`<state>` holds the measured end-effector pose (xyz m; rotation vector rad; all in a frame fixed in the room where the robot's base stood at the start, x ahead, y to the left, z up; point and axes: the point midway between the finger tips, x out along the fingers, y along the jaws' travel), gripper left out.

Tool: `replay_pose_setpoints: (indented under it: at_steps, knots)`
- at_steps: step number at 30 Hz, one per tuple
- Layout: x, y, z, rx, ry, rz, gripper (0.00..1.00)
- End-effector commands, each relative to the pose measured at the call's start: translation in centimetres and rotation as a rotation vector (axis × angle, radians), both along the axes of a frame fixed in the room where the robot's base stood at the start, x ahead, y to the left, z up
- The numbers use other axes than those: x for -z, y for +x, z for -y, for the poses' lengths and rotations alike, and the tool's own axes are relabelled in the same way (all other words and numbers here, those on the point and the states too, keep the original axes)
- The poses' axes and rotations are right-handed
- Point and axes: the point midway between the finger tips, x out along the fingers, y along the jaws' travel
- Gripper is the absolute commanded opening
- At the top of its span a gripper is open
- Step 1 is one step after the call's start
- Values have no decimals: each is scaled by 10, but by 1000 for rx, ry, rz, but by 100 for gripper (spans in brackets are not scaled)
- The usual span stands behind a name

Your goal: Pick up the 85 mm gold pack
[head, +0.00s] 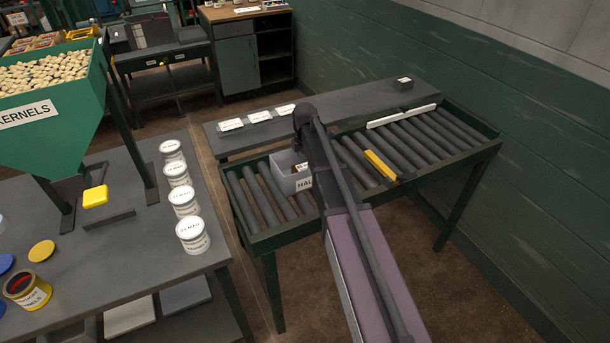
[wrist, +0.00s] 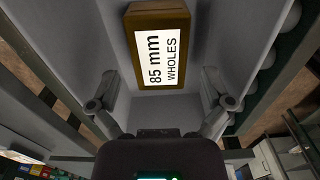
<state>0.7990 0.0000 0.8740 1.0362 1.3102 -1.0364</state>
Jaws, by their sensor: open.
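The gold pack (wrist: 157,17), with a white label reading "85 mm WHOLES", lies inside a grey bin (wrist: 85,35) in the wrist view. My gripper (wrist: 158,103) is open. Its two fingers are spread to the left and right of the pack's near end, with a gap on each side and nothing held. In the head view the grey bin (head: 286,178) stands on the roller conveyor, and my arm covers part of it and its label. My fingers are hidden there, and little of the pack can be made out.
The roller conveyor (head: 425,138) carries a yellow bar (head: 380,165) and a white bar (head: 402,116). A grey shelf behind holds several white-labelled packs (head: 259,117) and a small dark block (head: 403,84). A bench at left has several white tins (head: 193,235) and a green hopper (head: 62,125).

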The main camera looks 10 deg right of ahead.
Motion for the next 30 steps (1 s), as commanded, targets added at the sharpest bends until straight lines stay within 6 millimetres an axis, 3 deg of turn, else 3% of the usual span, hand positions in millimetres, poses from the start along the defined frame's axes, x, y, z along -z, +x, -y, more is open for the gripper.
replay_pose_setpoints:
  at_steps: [10,30]
  knots:
    - [28,1,1,0,0,0,100]
    - [30,1,1,0,0,0,100]
